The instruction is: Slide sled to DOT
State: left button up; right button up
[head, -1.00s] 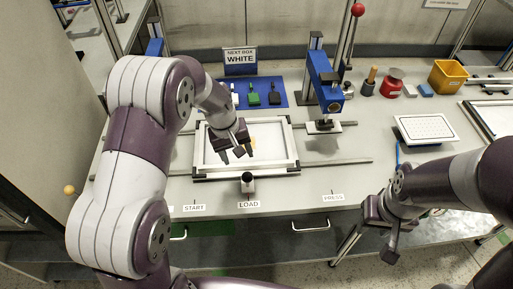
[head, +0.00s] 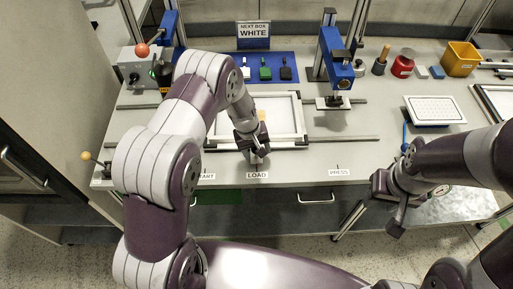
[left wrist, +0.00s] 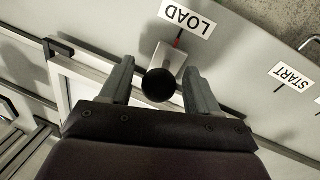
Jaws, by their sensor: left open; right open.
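The sled (head: 301,118) is a pale framed tray on two rails, with its front knob at the LOAD label (head: 257,175). My left gripper (head: 258,152) is at the sled's front edge and partly covers the knob in the head view. In the left wrist view the black round knob (left wrist: 158,85) sits between my left gripper's (left wrist: 160,82) open fingers, with gaps on both sides. A red pointer lines up with the LOAD mark there. My right gripper (head: 388,203) is open and empty in front of the table's right part. No DOT label is visible.
The PRESS label (head: 339,171) is right of LOAD; START (left wrist: 291,78) is on the other side, partly hidden in the head view. A blue press (head: 335,65) stands over the rail behind. A white perforated tray (head: 434,110) and yellow bin (head: 461,58) are at right.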

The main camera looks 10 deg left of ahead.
pick_arm(q)
jog(key=shift+c, duration=0.9)
jog(key=shift+w, duration=0.1)
grip_shut()
jog(key=shift+a, duration=0.6)
jog(key=s+a+b, duration=0.2)
jog(key=a, duration=0.6)
jog(key=s+a+b, duration=0.2)
jog(key=s+a, duration=0.1)
jog(key=a, duration=0.5)
jog(key=s+a+b, duration=0.2)
jog(key=a, duration=0.7)
jog(key=shift+s, duration=0.25)
jog(key=shift+c, duration=0.7)
grip_release()
jog(key=o, duration=0.3)
jog(key=shift+s+d, duration=0.1)
